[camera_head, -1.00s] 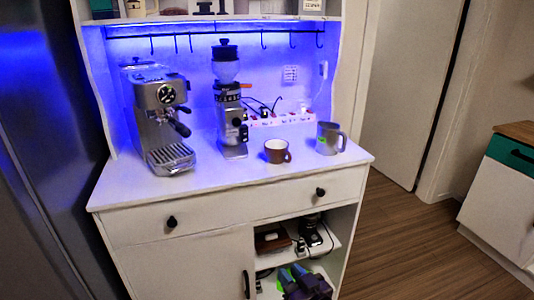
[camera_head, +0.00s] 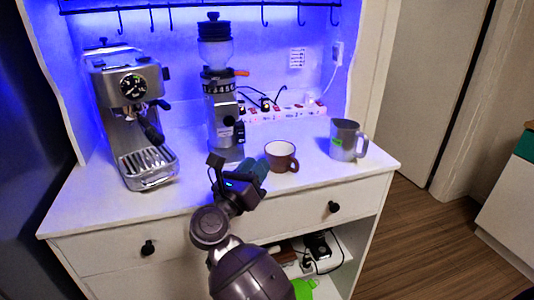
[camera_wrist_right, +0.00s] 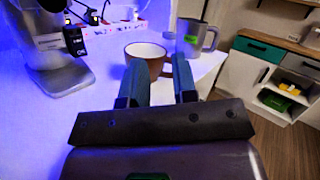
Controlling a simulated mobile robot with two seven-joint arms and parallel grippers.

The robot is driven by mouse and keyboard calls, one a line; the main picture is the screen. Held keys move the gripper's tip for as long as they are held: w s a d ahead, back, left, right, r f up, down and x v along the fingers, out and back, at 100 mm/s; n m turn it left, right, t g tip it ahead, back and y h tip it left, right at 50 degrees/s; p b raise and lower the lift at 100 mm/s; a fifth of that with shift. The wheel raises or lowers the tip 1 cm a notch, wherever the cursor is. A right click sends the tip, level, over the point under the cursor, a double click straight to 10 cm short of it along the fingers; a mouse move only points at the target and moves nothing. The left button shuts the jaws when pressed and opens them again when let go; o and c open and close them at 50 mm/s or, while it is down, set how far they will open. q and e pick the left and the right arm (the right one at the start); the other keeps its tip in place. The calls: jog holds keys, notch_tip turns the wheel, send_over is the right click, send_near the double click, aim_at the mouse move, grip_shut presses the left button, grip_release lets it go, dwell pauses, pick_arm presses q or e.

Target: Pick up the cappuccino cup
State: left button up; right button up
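The cappuccino cup (camera_head: 281,156) is brown with a white inside. It stands upright on the white counter (camera_head: 330,183), its handle to the right. My right gripper (camera_head: 256,168) is just left of and in front of the cup in the head view. In the right wrist view the cup (camera_wrist_right: 148,58) is just beyond the two blue fingers of my right gripper (camera_wrist_right: 161,80). The fingers are spread apart with nothing held between them. I cannot tell whether one touches the cup. My left gripper is not in view.
A metal pitcher (camera_head: 346,141) stands right of the cup. A grinder (camera_head: 222,100) and an espresso machine (camera_head: 130,115) stand to the left. A power strip (camera_head: 285,112) lies behind. The counter's front right is clear.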

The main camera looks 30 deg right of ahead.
aim_at(296, 165)
jog(key=shift+w+d+f+m+g+y, duration=0.25)
jog(key=shift+d+f+m+g, duration=0.65)
jog(key=shift+d, duration=1.1)
jog(key=shift+w+d+f+m+g+y, duration=0.15)
jog(key=shift+w+d+f+m+g, duration=0.5)
jog(key=shift+d, duration=1.3)
jog(key=shift+w+d+f+m+g+y, duration=0.1)
jog(key=shift+d+f+m+g+y, duration=0.1)
jog(key=shift+d+f+m+g, duration=1.35)
jog(key=shift+d+r+n+t, duration=0.3)
jog(key=shift+d+r+t, duration=0.15)
jog(key=shift+r+t, duration=0.3)
grip_shut()
